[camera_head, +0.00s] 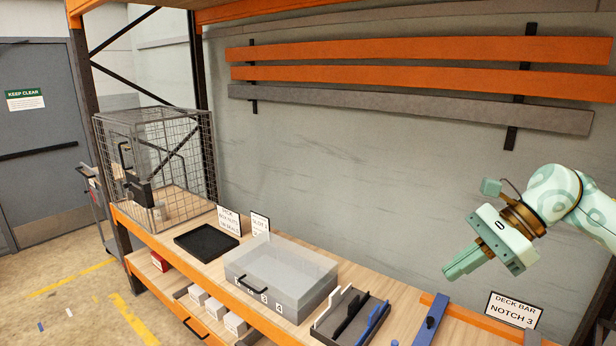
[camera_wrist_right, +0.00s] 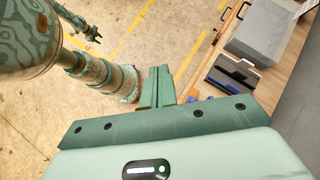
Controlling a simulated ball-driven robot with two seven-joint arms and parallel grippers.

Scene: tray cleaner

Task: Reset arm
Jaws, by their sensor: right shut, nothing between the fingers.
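My right gripper (camera_head: 455,270) is raised at the right in the head view, above the bench and in front of the grey wall. Its fingers are together with nothing between them and touch nothing. In the right wrist view its shut fingers (camera_wrist_right: 157,88) point away over the concrete floor. My left arm does not show in the head view. In the right wrist view my left gripper (camera_wrist_right: 92,33) shows small at the top left, hanging over the floor; its jaws are too small to read.
On the bench stand a wire cage (camera_head: 165,120), a black tray (camera_head: 207,240), a grey lidded box (camera_head: 282,275) and a slotted rack (camera_head: 350,318). A blue bar (camera_head: 430,318) lies near the "Notch 3" sign (camera_head: 513,310). Orange and grey beams (camera_head: 400,50) hang on the wall. Air around the right gripper is clear.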

